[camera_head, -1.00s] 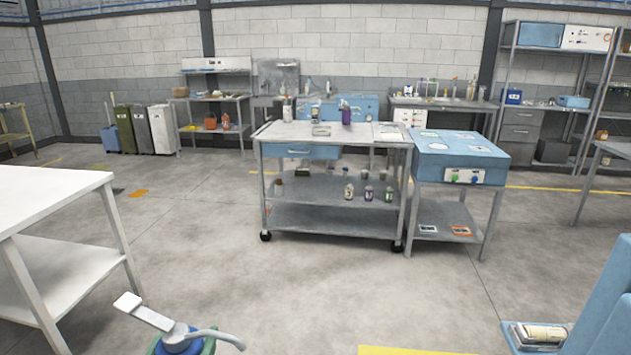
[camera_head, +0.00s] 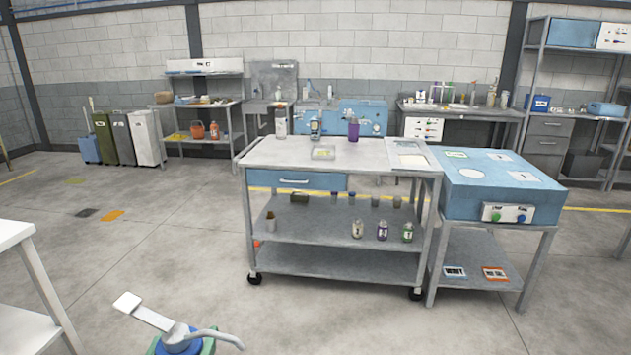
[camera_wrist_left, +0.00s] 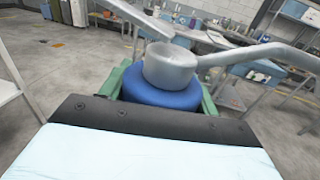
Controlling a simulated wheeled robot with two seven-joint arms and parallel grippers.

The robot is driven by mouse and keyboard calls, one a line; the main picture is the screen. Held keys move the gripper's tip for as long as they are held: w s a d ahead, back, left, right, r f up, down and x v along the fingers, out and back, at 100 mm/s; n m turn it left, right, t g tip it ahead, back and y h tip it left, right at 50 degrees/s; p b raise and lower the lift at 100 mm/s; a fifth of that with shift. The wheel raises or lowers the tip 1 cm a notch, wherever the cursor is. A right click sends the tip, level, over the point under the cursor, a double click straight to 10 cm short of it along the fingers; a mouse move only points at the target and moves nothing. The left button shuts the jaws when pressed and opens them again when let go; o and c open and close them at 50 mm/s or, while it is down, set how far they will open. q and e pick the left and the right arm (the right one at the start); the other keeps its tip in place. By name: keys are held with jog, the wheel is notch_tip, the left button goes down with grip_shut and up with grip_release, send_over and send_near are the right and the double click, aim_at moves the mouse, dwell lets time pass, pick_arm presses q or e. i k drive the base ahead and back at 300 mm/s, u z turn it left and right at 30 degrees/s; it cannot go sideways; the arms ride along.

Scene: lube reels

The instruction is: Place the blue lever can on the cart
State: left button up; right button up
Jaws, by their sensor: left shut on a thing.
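The blue lever can (camera_head: 178,345) is at the bottom left of the head view, with its grey spout and long lever on top. It also shows in the left wrist view (camera_wrist_left: 165,97), blue body below a grey cap. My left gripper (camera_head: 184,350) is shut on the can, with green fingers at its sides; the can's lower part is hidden. The cart (camera_head: 275,152) is a grey wheeled table with a blue drawer and lower shelves, ahead and apart from the can. My right gripper is not in view.
A clear box (camera_head: 323,153), a purple cup (camera_head: 353,132) and bottles stand on the cart top; its front left is bare. A blue-topped table (camera_head: 490,185) adjoins the cart's right. A white table (camera_head: 15,233) stands at left. Floor before the cart is clear.

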aim_at(306, 155)
jog(key=i, duration=4.2)
jog(key=z, duration=0.25)
